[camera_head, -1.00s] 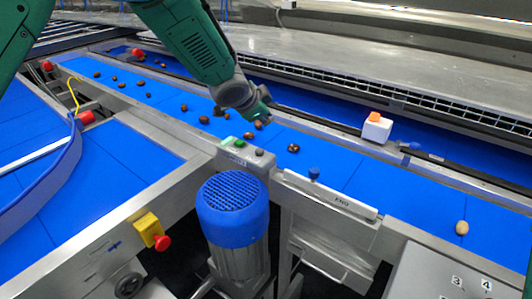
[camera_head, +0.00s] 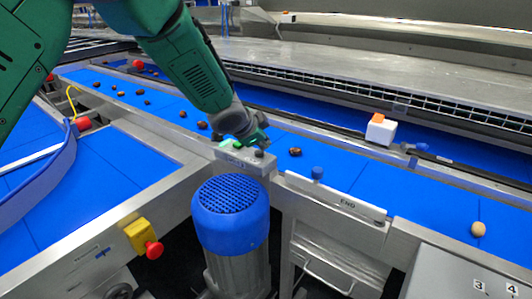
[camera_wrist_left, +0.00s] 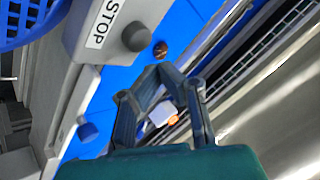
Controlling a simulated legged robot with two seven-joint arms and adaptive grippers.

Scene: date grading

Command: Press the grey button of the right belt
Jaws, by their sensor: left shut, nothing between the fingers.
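The control box (camera_head: 243,163) of the right belt sits on the belt's near rail, above the blue motor. Its grey button (camera_head: 258,154) is at the box's right end, with a green button (camera_head: 228,145) to its left. In the left wrist view the grey button (camera_wrist_left: 136,36) stands beside a STOP label. My left gripper (camera_head: 264,143) is shut and empty, close above and behind the grey button. In the left wrist view its fingertips (camera_wrist_left: 162,72) appear apart from the button; I cannot see contact. My right gripper is out of view.
Dark dates lie on the blue right belt (camera_head: 345,175), one (camera_head: 295,152) just right of my left gripper. A blue-capped motor (camera_head: 230,215) stands in front of the box. A blue knob (camera_head: 317,173) and a white block (camera_head: 381,130) are to the right.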

